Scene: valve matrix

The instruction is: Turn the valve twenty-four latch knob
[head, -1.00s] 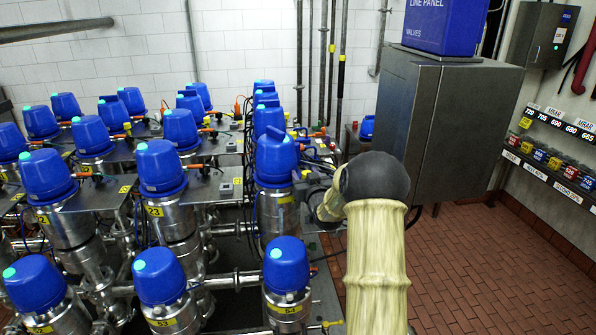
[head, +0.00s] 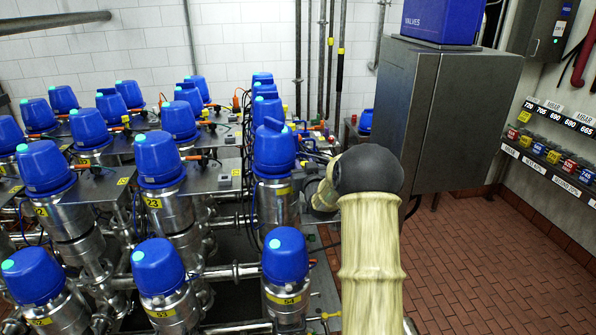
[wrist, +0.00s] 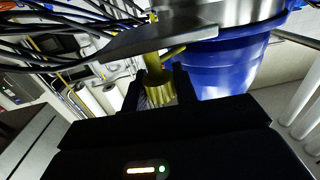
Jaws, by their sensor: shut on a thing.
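A blue-capped valve (head: 274,155) on a steel body stands in the row to the right of the valve labelled 23. Its yellow label is too small to read, but its place fits valve twenty-four. In the wrist view a blue cap (wrist: 222,62) fills the upper right, below a shiny steel ring. A ribbed yellow latch knob (wrist: 160,92) hangs on a short stem under a dark metal plate (wrist: 160,38). My gripper (wrist: 159,85) is shut on this knob, one dark finger on each side. In the head view my arm hides the gripper and knob.
Other blue-capped valves, such as those labelled 23 (head: 160,160) and 54 (head: 286,258), crowd the left and front. Black cables (wrist: 65,20) run close by in the wrist view. A grey cabinet (head: 440,115) stands right of my arm. The brick floor (head: 480,260) is clear.

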